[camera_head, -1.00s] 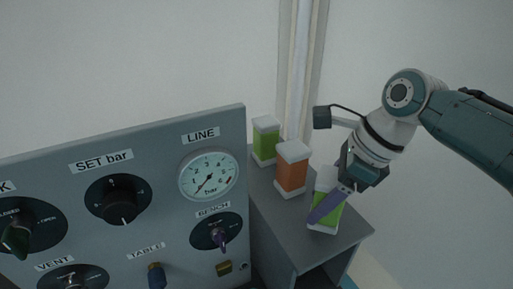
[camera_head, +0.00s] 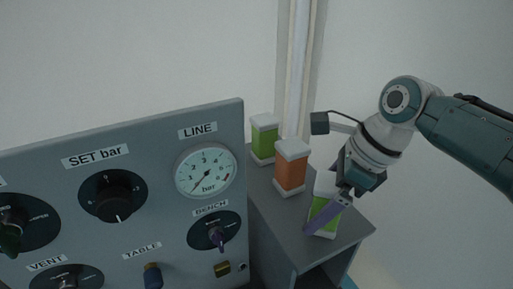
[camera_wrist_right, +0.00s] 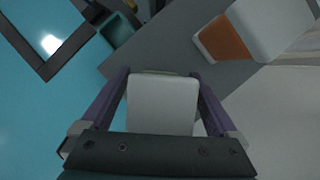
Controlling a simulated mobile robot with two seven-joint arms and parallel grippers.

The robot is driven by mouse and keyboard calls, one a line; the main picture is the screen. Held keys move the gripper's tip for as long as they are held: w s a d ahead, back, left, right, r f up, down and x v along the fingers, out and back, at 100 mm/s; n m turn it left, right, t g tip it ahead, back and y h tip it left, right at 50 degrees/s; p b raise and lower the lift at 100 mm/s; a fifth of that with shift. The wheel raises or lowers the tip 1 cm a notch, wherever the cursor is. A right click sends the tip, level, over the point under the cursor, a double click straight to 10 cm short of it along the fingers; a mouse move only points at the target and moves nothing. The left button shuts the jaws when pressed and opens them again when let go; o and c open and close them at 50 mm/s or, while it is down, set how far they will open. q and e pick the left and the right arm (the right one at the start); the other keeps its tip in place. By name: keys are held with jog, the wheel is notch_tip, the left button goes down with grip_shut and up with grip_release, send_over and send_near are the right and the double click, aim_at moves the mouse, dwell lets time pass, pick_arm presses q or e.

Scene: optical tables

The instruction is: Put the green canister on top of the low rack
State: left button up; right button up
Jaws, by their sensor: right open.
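A green canister (camera_head: 325,211) with a white lid stands upright at the near right part of the top of a grey, open-fronted rack (camera_head: 280,220). My right gripper (camera_head: 319,214) is at this canister, its purple fingers pointing down, one in front of the canister's side. In the right wrist view, the white lid (camera_wrist_right: 162,100) lies between the two open fingers (camera_wrist_right: 161,78), with a gap visible at the right finger. A second green canister (camera_head: 264,140) stands at the rack's far end. My left gripper is not in view.
An orange canister (camera_head: 291,168) stands between the two green ones, close to my right gripper. A grey control panel (camera_head: 160,190) with a gauge and knobs stands left of the rack. A pale post (camera_head: 300,70) rises behind on the wall.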

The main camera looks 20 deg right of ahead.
jog(key=p+v, duration=1)
jog(key=v, duration=0.2)
jog(key=s+a+r+n+h, duration=0.1)
jog(key=s+a+n, duration=0.3)
jog(key=s+n, duration=0.5)
jog(key=s+a+r+n+h, duration=0.2)
jog(key=s+n, duration=0.6)
jog(key=n, duration=1.1)
jog(key=a+r, duration=0.1)
jog(key=a, duration=0.1)
jog(key=shift+s+a+r+t, duration=0.3)
jog(key=shift+s+a+t, duration=0.05)
jog(key=shift+s+t, duration=0.05)
